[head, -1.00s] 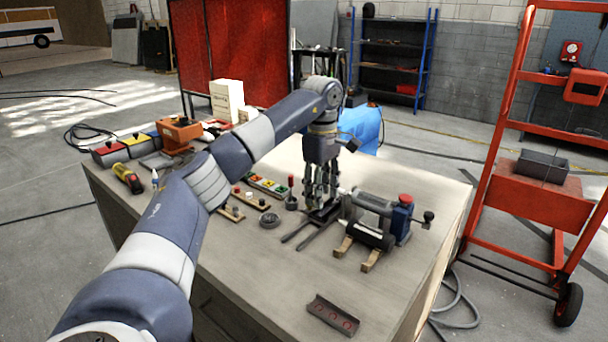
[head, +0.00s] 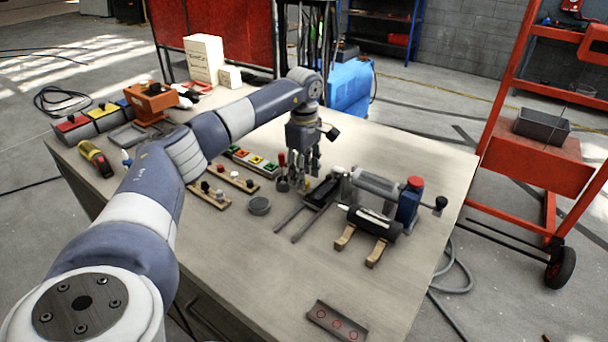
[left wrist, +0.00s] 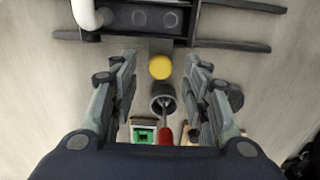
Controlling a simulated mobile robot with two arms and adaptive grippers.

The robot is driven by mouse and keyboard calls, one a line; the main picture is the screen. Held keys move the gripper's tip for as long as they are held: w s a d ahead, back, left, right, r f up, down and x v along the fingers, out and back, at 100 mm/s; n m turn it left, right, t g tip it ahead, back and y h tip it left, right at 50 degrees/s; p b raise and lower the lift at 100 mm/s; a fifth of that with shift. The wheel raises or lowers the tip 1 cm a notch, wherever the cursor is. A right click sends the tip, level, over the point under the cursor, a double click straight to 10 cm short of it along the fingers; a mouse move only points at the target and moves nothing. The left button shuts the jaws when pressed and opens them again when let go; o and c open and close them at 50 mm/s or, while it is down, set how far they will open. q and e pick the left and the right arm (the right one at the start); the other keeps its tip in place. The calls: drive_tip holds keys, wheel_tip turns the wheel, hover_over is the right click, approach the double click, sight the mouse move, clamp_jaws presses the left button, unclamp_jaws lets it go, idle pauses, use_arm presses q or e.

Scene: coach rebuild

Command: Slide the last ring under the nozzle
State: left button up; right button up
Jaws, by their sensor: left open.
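The dark fixture (head: 319,194) with two long rails lies on the bench beside the roller machine. In the left wrist view the fixture (left wrist: 153,33) shows faint round outlines, which I cannot clearly tell as rings. A white cylinder, apparently the nozzle (left wrist: 88,14), stands over its left part; a pale tip, apparently the nozzle (head: 338,171), shows in the head view. My left gripper (head: 299,187) is open just behind and left of the fixture. In its wrist view the open fingers (left wrist: 160,62) flank a yellow round piece (left wrist: 160,67), with gaps on both sides.
A dark cup (left wrist: 162,98) holding a red-handled tool (left wrist: 166,135) stands close to the gripper. The roller machine (head: 375,195) is right of the fixture. A round tin (head: 259,206) and button strips (head: 236,179) lie left. A tray with red circles (head: 337,321) lies at the front.

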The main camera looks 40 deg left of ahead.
use_arm(q)
drive_tip(key=shift+f, duration=0.45)
drive_tip(key=shift+d+f, duration=0.1)
drive_tip(key=shift+f, duration=0.25)
drive_tip(key=shift+c, duration=0.9)
clamp_jaws()
use_arm(e)
drive_tip(key=shift+r, duration=0.15)
use_arm(q)
drive_tip(key=shift+w, duration=0.1)
use_arm(e)
drive_tip(key=shift+w, duration=0.1)
